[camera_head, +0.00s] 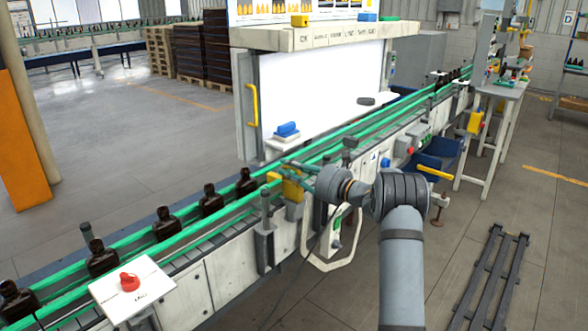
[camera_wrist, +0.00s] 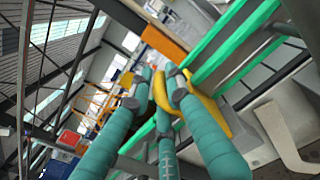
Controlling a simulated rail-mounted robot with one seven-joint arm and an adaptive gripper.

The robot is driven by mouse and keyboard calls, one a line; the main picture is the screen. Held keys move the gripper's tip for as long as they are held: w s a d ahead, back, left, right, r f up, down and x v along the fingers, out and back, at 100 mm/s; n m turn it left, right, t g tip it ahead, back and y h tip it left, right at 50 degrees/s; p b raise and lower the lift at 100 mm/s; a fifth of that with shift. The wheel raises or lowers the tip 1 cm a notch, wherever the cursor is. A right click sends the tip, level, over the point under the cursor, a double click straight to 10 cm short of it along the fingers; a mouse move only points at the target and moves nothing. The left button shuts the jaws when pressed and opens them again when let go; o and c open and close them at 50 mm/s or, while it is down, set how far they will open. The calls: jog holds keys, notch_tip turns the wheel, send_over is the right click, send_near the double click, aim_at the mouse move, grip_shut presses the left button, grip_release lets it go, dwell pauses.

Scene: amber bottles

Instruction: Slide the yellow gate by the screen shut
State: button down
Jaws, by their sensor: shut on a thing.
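The yellow gate (camera_head: 292,188) is a small yellow block at the conveyor's near rail, in front of the white screen (camera_head: 320,95). My gripper (camera_head: 287,169) reaches it from the right, with its teal fingers over the gate's top. In the wrist view the fingers (camera_wrist: 160,88) close around a curved yellow part of the gate (camera_wrist: 222,115). Part of the gate is hidden behind the fingers. I cannot tell how far across the belt the gate sits.
Amber bottles (camera_head: 211,201) stand in a row on the conveyor to the left, between green guide rails (camera_head: 140,223). A white panel with a red button (camera_head: 130,282) stands at the front left. A blue bin (camera_head: 436,160) is right of my arm.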

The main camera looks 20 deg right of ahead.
jog(key=shift+d+r, duration=0.2)
jog(key=shift+r, duration=0.25)
jog(key=c, duration=2)
grip_release()
jog(key=shift+w, duration=0.15)
jog(key=shift+o, duration=1.2)
jog(key=shift+f, duration=0.3)
jog(key=v, duration=1.2)
jog(key=shift+a, duration=0.15)
